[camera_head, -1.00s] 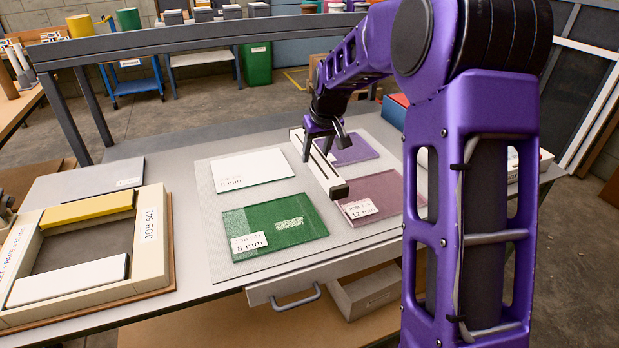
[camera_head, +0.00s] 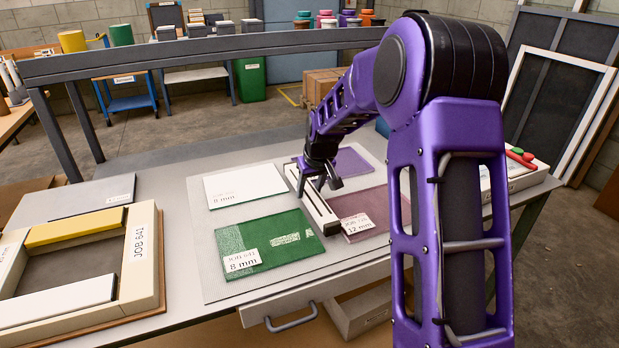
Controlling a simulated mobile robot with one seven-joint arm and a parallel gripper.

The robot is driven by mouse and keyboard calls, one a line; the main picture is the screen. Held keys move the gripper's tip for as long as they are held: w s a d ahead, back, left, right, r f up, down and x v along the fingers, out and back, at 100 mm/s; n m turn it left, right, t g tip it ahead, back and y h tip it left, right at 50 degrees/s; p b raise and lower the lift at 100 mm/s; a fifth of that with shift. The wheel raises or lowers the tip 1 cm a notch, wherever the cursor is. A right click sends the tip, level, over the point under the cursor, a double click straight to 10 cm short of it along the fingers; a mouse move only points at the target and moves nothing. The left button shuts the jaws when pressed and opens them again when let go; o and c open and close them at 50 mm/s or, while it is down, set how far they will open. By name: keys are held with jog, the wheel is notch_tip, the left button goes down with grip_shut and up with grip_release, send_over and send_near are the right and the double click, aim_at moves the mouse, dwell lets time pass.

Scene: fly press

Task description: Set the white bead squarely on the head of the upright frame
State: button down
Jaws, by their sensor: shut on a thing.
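My gripper (camera_head: 320,184) is shut on a long white bead (camera_head: 318,207) with a dark near end. The bead points toward the camera, between the white and green panes on its left and the purple and mauve panes on its right. The gap between bead and table cannot be judged. A cream frame (camera_head: 143,262) marked JOB 641 is at the left on a brown board. It looks laid flat, not standing. A yellow strip (camera_head: 75,228) lies along its far side and a white strip (camera_head: 60,303) along its near side. My gripper is well to the right of this frame.
A green pane (camera_head: 285,240), a white pane (camera_head: 244,184), a mauve pane (camera_head: 365,210) and a purple pane (camera_head: 350,164) lie on a grey mat. A grey plate (camera_head: 90,196) lies behind the cream frame. A grey rail (camera_head: 200,55) spans the back.

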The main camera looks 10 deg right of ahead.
jog(key=shift+f, duration=0.75)
jog(key=shift+f, duration=0.2)
jog(key=shift+c, duration=1.7)
grip_release()
